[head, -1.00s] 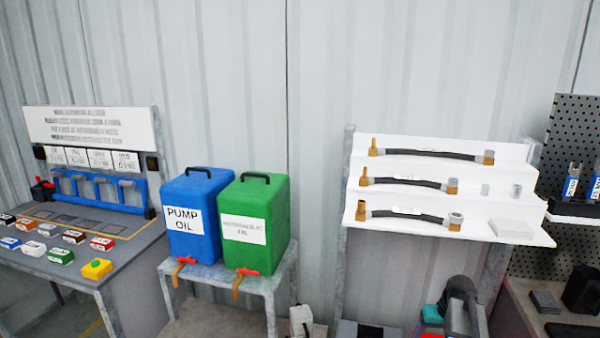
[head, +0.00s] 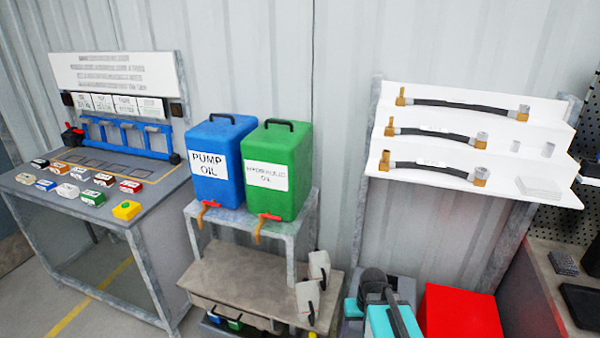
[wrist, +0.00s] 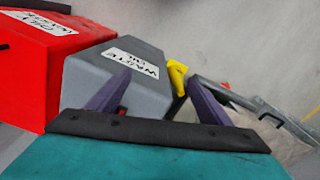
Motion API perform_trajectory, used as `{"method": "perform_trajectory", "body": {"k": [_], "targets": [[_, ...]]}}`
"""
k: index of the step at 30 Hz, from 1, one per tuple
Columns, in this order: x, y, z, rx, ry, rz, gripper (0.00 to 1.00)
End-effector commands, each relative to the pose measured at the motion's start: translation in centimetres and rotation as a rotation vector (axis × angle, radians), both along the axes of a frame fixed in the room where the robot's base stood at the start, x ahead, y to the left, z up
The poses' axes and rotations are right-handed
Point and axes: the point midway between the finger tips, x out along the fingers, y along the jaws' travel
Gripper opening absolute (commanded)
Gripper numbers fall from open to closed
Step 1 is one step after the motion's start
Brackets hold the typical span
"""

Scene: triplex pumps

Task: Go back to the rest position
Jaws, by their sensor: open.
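My gripper (wrist: 158,80) shows in the wrist view. Its two purple fingers are spread apart with nothing held between them. Beyond them is a grey container (wrist: 85,80) labelled "WASTE OIL", partly covered by the left finger. I cannot tell how far the fingers are from it. In the head view, a dark and teal part, likely of my arm, shows at the bottom right of centre; the fingers cannot be made out there.
A red box (head: 460,312) stands at the bottom right; it also shows in the wrist view (wrist: 45,60). The blue pump oil can (head: 222,165) and green hydraulic oil can (head: 277,175) sit on a stand.

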Motion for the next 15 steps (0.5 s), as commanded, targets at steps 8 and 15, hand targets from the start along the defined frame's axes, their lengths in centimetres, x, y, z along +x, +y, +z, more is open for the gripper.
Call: {"method": "perform_trajectory", "body": {"k": [8, 15], "targets": [[-2.4, 2.4, -1.9, -0.013, 0.032, 0.019, 0.73], [-5.2, 2.4, -4.8, -0.012, 0.097, 0.021, 0.73]]}}
